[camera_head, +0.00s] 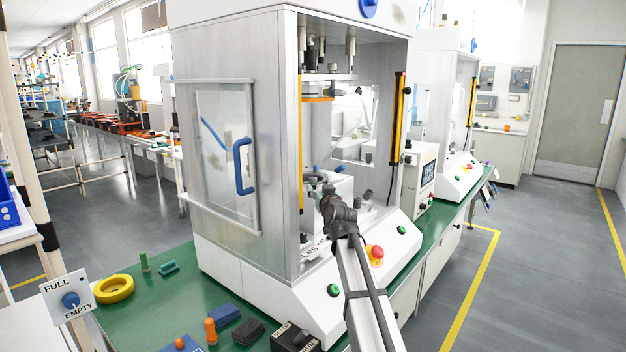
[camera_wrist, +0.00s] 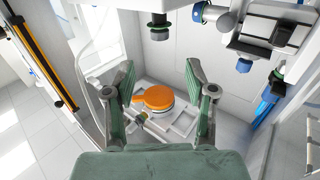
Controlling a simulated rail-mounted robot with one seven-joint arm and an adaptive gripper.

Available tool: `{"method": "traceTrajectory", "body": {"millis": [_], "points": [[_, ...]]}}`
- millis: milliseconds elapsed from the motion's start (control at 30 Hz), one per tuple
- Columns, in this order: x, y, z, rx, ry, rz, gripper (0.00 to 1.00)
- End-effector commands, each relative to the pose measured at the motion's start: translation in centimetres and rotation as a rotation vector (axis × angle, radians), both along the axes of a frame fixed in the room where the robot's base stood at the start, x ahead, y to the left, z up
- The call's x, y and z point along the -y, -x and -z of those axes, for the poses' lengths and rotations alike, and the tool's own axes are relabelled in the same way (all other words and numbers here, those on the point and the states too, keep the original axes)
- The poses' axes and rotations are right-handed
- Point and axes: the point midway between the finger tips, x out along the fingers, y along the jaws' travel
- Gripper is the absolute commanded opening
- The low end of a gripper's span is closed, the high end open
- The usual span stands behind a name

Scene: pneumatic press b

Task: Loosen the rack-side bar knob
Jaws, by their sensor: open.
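My gripper (camera_wrist: 160,82) is open and empty in the wrist view, its green-padded fingers wide apart. In the head view my arm reaches into the press cabinet (camera_head: 232,55) from the front, and the gripper is small and partly hidden there. Beyond the fingers lies an orange disc (camera_wrist: 157,97) on a pale fixture plate (camera_wrist: 182,123). A small dark and brass-coloured fitting (camera_wrist: 142,120) is beside the disc. A blue-capped part (camera_wrist: 244,66) is at upper right, apart from the fingers. I cannot tell which part is the rack-side bar knob.
A dark ram end (camera_wrist: 159,30) hangs above the fixture. A yellow-and-black upright (camera_wrist: 43,52) stands at the left of the wrist view, and a blue part (camera_wrist: 267,106) at the right. The cabinet's side door (camera_head: 222,155) is shut. A red button (camera_head: 376,252) is on the front.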

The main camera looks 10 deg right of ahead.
Motion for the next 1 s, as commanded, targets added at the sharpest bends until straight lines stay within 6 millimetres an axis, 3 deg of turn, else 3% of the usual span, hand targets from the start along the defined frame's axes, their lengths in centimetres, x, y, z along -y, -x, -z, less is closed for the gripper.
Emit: {"method": "traceTrajectory", "body": {"millis": [100, 500, 700, 967, 1000], "points": [[-0.2, -3.0, -0.3, 0.000, 0.000, 0.000, 0.55], [-0.7, -10.2, -0.2, 0.000, -0.001, 0.000, 0.55], [-0.8, -11.6, 0.0, -0.001, -0.001, 0.000, 0.55], [-0.8, -11.6, 0.0, 0.000, -0.001, 0.000, 0.55], [-0.8, -11.6, 0.0, 0.000, -0.001, 0.000, 0.48]]}}
